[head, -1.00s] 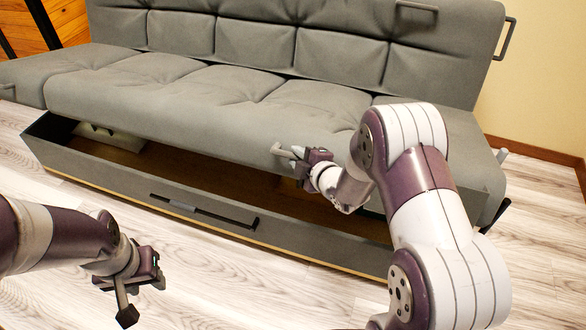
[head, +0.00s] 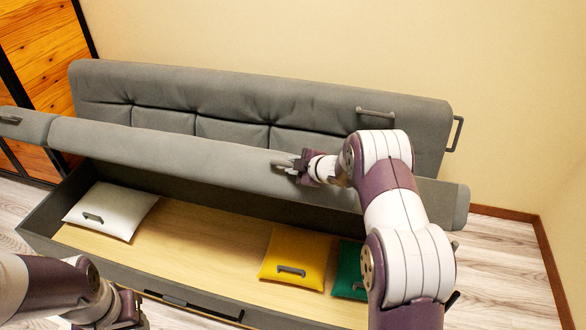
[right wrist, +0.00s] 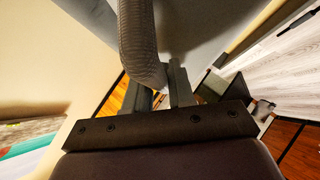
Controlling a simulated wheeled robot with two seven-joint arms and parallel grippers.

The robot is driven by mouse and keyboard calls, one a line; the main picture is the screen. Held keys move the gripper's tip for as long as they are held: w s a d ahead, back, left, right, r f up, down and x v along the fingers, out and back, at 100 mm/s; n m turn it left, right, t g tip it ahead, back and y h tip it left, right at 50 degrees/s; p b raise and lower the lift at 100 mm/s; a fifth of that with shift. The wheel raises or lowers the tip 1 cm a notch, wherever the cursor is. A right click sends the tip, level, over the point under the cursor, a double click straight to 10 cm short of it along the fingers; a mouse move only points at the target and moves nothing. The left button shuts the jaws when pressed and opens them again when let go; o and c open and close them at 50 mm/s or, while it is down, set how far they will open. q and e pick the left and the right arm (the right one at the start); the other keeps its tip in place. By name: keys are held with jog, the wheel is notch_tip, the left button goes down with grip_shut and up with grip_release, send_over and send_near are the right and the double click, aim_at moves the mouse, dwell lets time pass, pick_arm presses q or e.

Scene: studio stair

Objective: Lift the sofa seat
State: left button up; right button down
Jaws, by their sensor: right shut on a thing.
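The grey sofa seat (head: 200,150) is raised and tilted up in the head view, with its front edge high above the open storage box (head: 150,262). My right gripper (head: 296,168) is shut on the seat's front handle (head: 281,163). In the right wrist view, the grey handle (right wrist: 140,45) reaches down to the fingers of my right gripper (right wrist: 162,92). The fingers hide part of it. My left gripper (head: 128,318) is low at the left, in front of the box, and partly cut off by the frame, so its fingers are unclear.
A white cushion (head: 110,212), a yellow cushion (head: 296,258) and a green cushion (head: 347,276) lie in the box. The backrest (head: 250,105) stands behind the seat. My right arm covers the box's right part. Bare floor (head: 500,262) is free at the right.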

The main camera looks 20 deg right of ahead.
jog(key=shift+w+d+r, duration=0.2)
jog(key=shift+w, duration=0.05)
jog(key=c, duration=1.1)
grip_release()
jog(key=v, duration=1.2)
jog(key=shift+s+d+r+p, duration=0.1)
jog(key=shift+s+p, duration=0.1)
jog(key=shift+p, duration=0.2)
